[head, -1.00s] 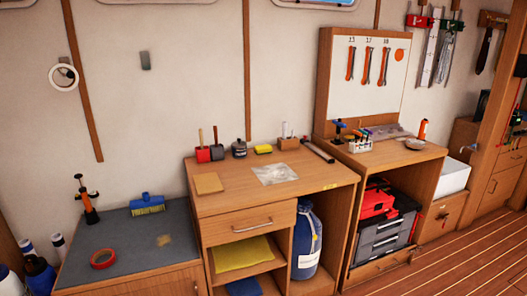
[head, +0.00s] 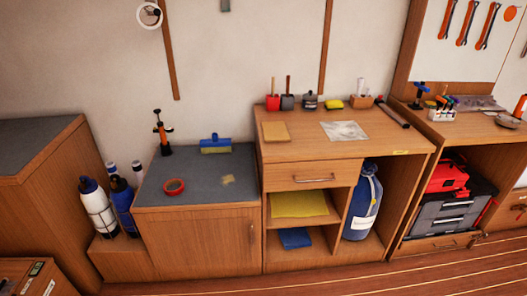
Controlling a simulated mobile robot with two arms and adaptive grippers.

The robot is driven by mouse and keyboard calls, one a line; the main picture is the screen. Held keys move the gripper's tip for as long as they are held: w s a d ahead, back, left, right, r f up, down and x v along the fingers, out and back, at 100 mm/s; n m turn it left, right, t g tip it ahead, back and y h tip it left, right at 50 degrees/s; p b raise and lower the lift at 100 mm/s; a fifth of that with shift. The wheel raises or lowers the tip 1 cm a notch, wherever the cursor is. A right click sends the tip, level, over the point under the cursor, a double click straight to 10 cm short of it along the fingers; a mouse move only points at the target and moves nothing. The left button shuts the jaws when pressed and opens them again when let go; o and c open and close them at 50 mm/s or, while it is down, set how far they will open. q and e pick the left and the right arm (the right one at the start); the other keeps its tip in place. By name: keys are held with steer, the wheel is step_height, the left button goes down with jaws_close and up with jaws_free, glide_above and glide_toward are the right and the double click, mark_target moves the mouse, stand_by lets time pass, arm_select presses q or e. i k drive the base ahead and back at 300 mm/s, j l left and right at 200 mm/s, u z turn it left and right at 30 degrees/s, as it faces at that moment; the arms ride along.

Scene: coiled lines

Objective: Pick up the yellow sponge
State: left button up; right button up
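The yellow sponge (head: 333,103) is a small yellow block near the back of the wooden workbench top (head: 370,140), close to the wall. It sits between a small dark jar (head: 310,102) and a small wooden holder (head: 361,101) with white items in it. Neither of my grippers is in view.
A tan square (head: 275,131) and a clear sheet (head: 343,130) lie in front of the sponge. Red and dark pots (head: 280,102) stand to its left. A dark rod (head: 392,112) lies to its right. A lower grey counter (head: 200,183) adjoins on the left.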

mark_target(330, 104)
steer(key=i+l+u, duration=0.15)
steer(key=i+l, duration=0.4)
steer(key=i+l+u, duration=0.15)
steer(key=i+l, duration=0.4)
steer(key=l, duration=0.1)
